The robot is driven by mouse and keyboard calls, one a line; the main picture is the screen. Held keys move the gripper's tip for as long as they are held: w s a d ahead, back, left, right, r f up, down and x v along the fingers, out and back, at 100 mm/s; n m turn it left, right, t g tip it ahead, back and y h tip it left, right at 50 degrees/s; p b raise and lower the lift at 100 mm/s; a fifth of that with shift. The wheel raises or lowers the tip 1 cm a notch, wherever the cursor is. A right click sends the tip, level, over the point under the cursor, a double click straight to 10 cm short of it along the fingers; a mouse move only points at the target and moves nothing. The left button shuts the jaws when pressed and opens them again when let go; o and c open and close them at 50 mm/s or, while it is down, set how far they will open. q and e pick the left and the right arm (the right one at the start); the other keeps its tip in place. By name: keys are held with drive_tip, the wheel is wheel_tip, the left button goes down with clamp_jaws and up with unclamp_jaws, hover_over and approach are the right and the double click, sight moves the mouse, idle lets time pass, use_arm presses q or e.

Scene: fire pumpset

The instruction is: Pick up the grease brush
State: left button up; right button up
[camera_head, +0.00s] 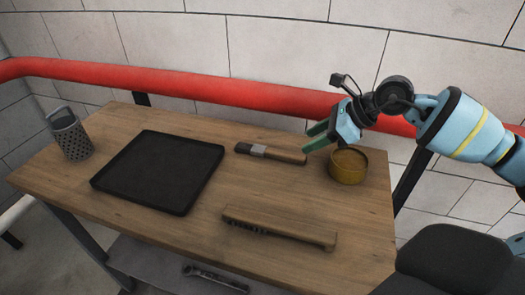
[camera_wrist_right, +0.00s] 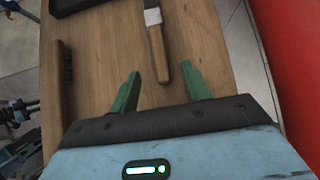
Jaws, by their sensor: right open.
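The grease brush (camera_head: 271,153), with a wooden handle, a pale metal band and dark bristles, lies flat on the wooden table, handle end to the right. In the right wrist view the brush (camera_wrist_right: 157,46) lies with its handle end between the green fingertips. My right gripper (camera_head: 317,137) is open and empty, close to the handle end, near the round tin. Its spread fingers show in the right wrist view (camera_wrist_right: 160,73); whether they touch the handle is not clear. My left gripper is not in view.
The brass-coloured tin (camera_head: 348,168) stands just right of the handle. A wooden scrubbing brush (camera_head: 280,228) lies nearer the front. A black tray (camera_head: 158,172) and perforated holder (camera_head: 70,138) are left. A red pipe (camera_head: 230,90) runs behind the table. A wrench (camera_head: 215,279) lies below.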

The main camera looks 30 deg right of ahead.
sight(286, 153)
drive_tip(key=shift+x, duration=3.9)
clamp_jaws()
